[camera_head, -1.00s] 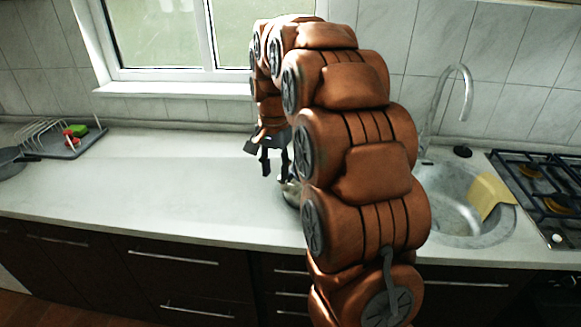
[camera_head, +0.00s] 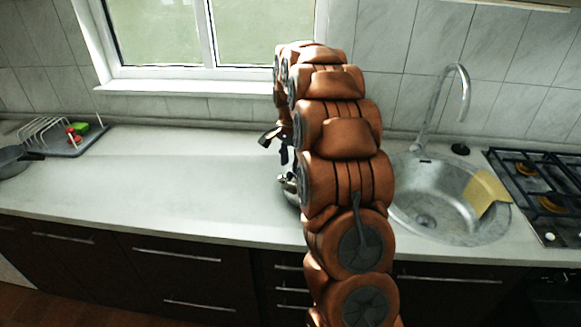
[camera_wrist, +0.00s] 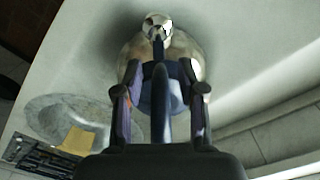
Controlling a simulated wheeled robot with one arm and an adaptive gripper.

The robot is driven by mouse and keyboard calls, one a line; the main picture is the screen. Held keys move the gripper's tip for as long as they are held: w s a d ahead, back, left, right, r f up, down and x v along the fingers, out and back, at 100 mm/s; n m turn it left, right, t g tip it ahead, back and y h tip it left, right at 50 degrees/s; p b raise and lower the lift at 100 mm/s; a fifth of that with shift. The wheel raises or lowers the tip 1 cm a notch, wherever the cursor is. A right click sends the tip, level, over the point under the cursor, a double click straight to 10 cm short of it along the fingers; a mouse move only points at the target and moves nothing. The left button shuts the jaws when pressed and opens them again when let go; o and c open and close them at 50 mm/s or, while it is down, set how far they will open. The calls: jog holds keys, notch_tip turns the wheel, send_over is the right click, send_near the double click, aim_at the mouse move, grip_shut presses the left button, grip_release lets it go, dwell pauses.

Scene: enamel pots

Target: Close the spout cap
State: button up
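A shiny metal kettle (camera_wrist: 135,52) with a dark blue handle (camera_wrist: 160,100) fills the middle of the wrist view. Its spout end (camera_wrist: 157,24) points to the top of that view; whether the cap there is open or shut is too small to tell. In the head view only the left edge of the kettle (camera_head: 289,187) shows, the rest hidden behind my arm. My gripper (camera_wrist: 160,72) is open above the kettle, with its fingers apart on either side of the handle. Contact with the handle cannot be told. The gripper is partly hidden in the head view (camera_head: 284,152).
A round sink (camera_head: 425,217) with a tall tap (camera_head: 462,90) and a yellow cloth (camera_head: 486,190) lies to the right, beside a gas hob (camera_head: 545,185). A dish rack (camera_head: 45,130) and a pan (camera_head: 12,160) stand far left. The counter (camera_head: 170,185) between is clear.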

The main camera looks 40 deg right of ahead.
jog(key=shift+f+p, duration=0.5)
jog(key=shift+f, duration=1.15)
grip_shut()
